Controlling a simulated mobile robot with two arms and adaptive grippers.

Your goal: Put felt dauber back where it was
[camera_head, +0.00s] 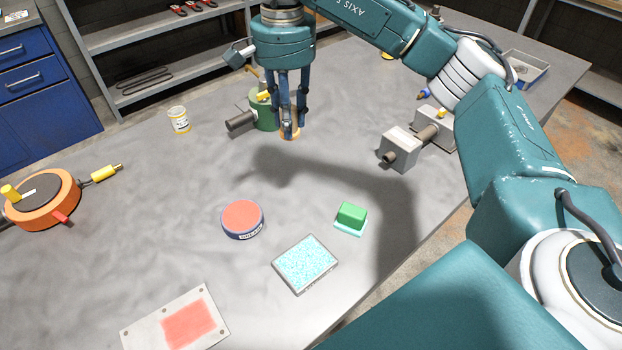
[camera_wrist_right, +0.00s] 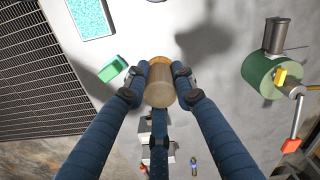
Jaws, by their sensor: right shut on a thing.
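My right gripper (camera_head: 288,128) hangs over the far middle of the grey table, pointing down. It is shut on a tan cylinder, which looks like the felt dauber (camera_head: 291,131). In the right wrist view the dauber (camera_wrist_right: 160,92) sits between the fingers of my right gripper (camera_wrist_right: 162,88), its pale brown end facing the camera and an orange-brown part beyond. In the head view the fingers hide most of it, and I cannot tell if it touches the table. My left gripper is not in view.
A green cylindrical part (camera_head: 264,112) stands just behind my right gripper. Grey blocks with a shaft (camera_head: 399,147) stand to its right. A red-topped round tin (camera_head: 243,217), a speckled cyan pad (camera_head: 305,264), a green block (camera_head: 351,215) and a plate with a red patch (camera_head: 140,334) lie nearer.

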